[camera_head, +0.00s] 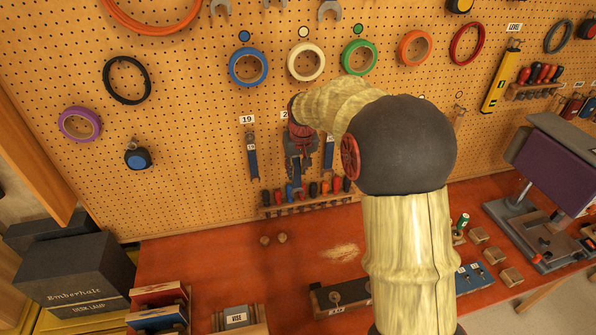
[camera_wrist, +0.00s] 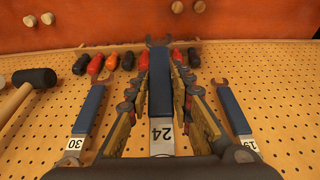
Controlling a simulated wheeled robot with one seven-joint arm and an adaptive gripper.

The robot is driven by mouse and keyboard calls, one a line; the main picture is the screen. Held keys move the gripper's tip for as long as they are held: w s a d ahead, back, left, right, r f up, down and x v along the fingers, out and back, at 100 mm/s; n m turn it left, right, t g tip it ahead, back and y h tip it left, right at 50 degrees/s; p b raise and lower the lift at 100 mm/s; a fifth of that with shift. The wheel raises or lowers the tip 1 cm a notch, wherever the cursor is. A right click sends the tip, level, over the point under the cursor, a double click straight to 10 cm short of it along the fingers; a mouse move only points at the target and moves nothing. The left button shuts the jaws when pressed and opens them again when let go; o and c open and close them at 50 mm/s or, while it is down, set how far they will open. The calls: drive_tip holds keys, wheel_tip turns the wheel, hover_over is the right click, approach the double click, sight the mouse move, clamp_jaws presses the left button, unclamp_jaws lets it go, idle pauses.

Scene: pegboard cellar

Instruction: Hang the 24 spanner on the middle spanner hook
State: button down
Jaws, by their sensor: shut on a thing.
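The 24 spanner (camera_wrist: 160,88), with a blue handle and a pale end marked 24, lies between the fingers of my gripper (camera_wrist: 160,98) in the wrist view. My gripper is shut on it. In the head view my gripper (camera_head: 298,150) is close to the pegboard, between the 19 spanner (camera_head: 252,160) and another blue spanner (camera_head: 329,152). The wrist view shows these as the 19 spanner (camera_wrist: 232,110) and the 30 spanner (camera_wrist: 88,112), one on each side. The middle hook is hidden behind my gripper, so I cannot tell whether the spanner is on it.
A rack of screwdrivers (camera_head: 308,203) is fixed just below the spanners. Tape rolls, including a blue one (camera_head: 249,67), hang above. A hammer (camera_wrist: 30,85) hangs to one side in the wrist view. The red bench (camera_head: 215,258) lies below.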

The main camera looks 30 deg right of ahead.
drive_tip(key=shift+w+d+f+p, duration=0.2)
drive_tip(key=shift+w+d, duration=0.05)
drive_tip(key=shift+w, duration=0.7)
drive_tip(key=shift+w+d+f+p, duration=0.2)
drive_tip(key=shift+w+d, duration=0.1)
drive_tip(key=shift+w, duration=0.6)
drive_tip(key=shift+w+d+f+p, duration=0.15)
drive_tip(key=shift+w+d+p, duration=0.1)
drive_tip(key=shift+w, duration=0.7)
drive_tip(key=c, duration=1.6)
unclamp_jaws()
drive_tip(key=shift+o, duration=0.6)
drive_tip(key=v, duration=1.2)
